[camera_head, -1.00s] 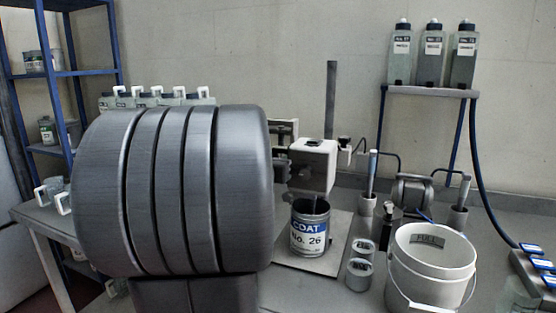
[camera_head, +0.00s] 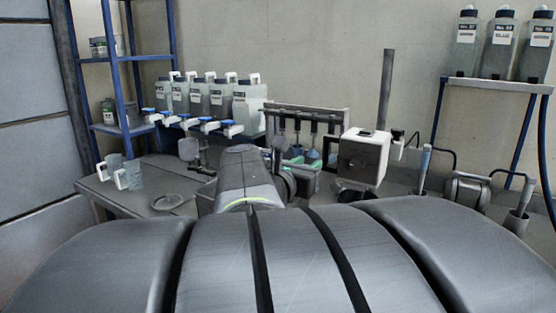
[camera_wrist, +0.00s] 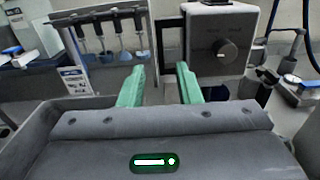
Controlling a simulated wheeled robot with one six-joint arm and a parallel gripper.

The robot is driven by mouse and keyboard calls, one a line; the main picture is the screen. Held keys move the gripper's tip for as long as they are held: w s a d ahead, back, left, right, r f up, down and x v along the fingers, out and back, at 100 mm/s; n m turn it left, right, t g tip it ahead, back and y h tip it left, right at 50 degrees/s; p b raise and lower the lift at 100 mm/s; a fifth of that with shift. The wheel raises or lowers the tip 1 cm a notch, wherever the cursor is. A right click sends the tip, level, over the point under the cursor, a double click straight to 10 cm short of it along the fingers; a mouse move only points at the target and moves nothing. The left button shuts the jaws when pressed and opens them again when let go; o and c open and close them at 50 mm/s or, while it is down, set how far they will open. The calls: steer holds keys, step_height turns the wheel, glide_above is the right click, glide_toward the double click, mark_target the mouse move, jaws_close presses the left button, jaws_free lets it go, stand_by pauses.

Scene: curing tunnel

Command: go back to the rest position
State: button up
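My gripper (camera_wrist: 158,86) shows in the wrist view with its two green fingers apart and nothing between them. In the head view the green fingers (camera_head: 307,160) show in part beyond my arm, in front of the tool rack. The gripper is in the air, facing the rack and the white box with the dial. My own arm links fill the lower part of the head view and hide much of the bench.
A rack with several hanging tools (camera_head: 305,118) and a white box (camera_head: 363,157) with a dial (camera_wrist: 228,50) stand just ahead. Several dispensers with blue taps (camera_head: 215,100) stand to the left. Cups (camera_head: 128,175) sit on the left bench. Bottles (camera_head: 500,48) stand on a right shelf.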

mark_target(324, 150)
steer(key=shift+s+a, duration=0.1)
steer(key=shift+s, duration=0.05)
steer(key=x, duration=1.4)
steer(key=shift+r, duration=0.15)
